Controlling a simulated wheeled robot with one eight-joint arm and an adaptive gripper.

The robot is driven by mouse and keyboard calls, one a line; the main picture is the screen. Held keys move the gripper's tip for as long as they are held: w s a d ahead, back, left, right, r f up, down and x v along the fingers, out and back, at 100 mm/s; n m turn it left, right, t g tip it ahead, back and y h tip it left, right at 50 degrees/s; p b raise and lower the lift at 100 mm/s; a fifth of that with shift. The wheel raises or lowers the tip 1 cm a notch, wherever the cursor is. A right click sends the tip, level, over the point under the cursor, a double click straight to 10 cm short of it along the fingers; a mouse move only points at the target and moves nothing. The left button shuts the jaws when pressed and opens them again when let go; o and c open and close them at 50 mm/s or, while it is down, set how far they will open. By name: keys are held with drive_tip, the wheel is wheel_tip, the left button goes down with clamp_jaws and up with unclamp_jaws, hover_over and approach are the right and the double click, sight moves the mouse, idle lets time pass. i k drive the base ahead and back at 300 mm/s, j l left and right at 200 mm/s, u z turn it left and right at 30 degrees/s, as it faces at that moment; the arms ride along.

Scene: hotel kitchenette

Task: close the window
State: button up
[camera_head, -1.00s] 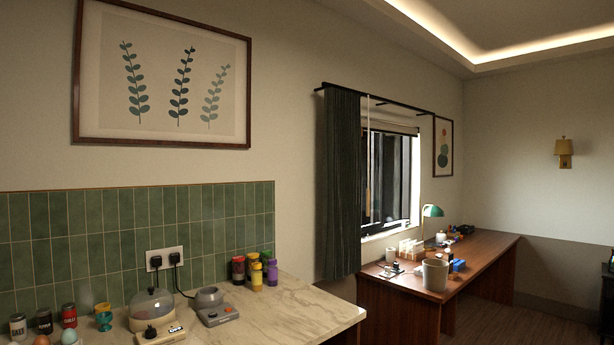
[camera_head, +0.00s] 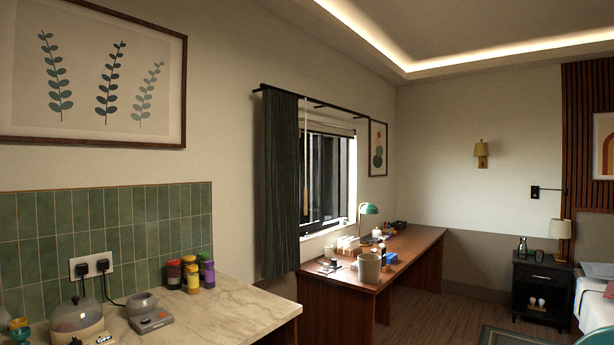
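The window (camera_head: 327,178) is in the far part of the left wall, above the wooden desk. It has a dark frame with several vertical bars and a pale sill. A dark green curtain (camera_head: 279,185) hangs at its left side from a black rod and hides its left part. From this angle I cannot tell how far the window is open. My gripper does not show in this view.
The wooden desk (camera_head: 420,242) below the window bears a green lamp (camera_head: 368,209), a bin (camera_head: 369,268) and small items. A marble counter (camera_head: 236,308) is at the near left. A black nightstand (camera_head: 540,291) and a bed stand at right. Floor (camera_head: 440,312) shows between the desk and the nightstand.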

sight(306, 226)
drive_tip(key=i+z, duration=0.3)
drive_tip(key=i, duration=0.35)
drive_tip(key=i+l+z, duration=0.2)
drive_tip(key=i+z, duration=0.15)
drive_tip(key=i, duration=0.3)
drive_tip(key=i+z, duration=0.35)
drive_tip(key=i, duration=0.25)
drive_tip(key=i+j+z, duration=0.15)
drive_tip(key=i+z, duration=0.25)
drive_tip(key=i, duration=0.25)
drive_tip(key=i+u, duration=0.15)
drive_tip(key=i, duration=0.3)
drive_tip(key=i+l+u, duration=0.2)
drive_tip(key=i, duration=0.25)
drive_tip(key=i+l+u, duration=0.15)
drive_tip(key=i, duration=0.3)
drive_tip(key=i+l+u, duration=0.2)
drive_tip(key=i, duration=0.25)
